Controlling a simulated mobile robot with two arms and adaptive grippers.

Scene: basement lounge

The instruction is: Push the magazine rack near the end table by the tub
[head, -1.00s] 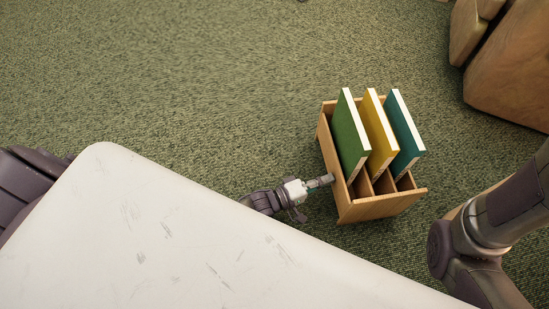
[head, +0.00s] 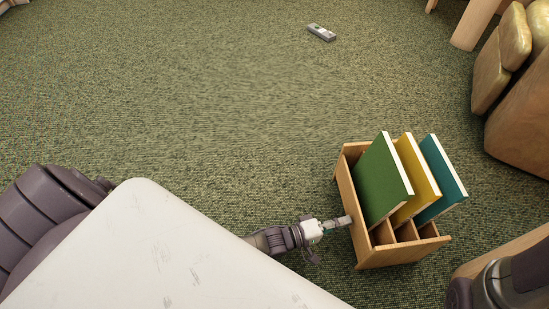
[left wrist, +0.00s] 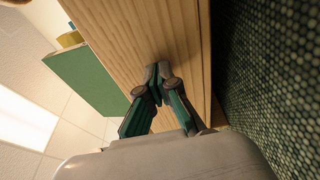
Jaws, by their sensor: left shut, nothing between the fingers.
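The magazine rack (head: 398,250) is a light wooden box with dividers, standing upright on the green carpet. It holds a green book (head: 382,182), a yellow book (head: 418,180) and a teal book (head: 441,180). My left gripper (head: 346,220) is shut, with its fingertips at the rack's left side wall. In the left wrist view the closed fingertips (left wrist: 158,70) are against or very close to the wooden panel (left wrist: 140,30); contact is hard to tell. My right gripper is out of view; part of my right arm shows at the lower right. No tub is clearly visible.
A brown cushioned seat (head: 520,110) stands at the right. A wooden edge (head: 500,256) shows at the lower right, close to the rack. A small grey remote-like object (head: 321,32) lies on the carpet at the top. The carpet (head: 220,110) beyond the rack is open.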

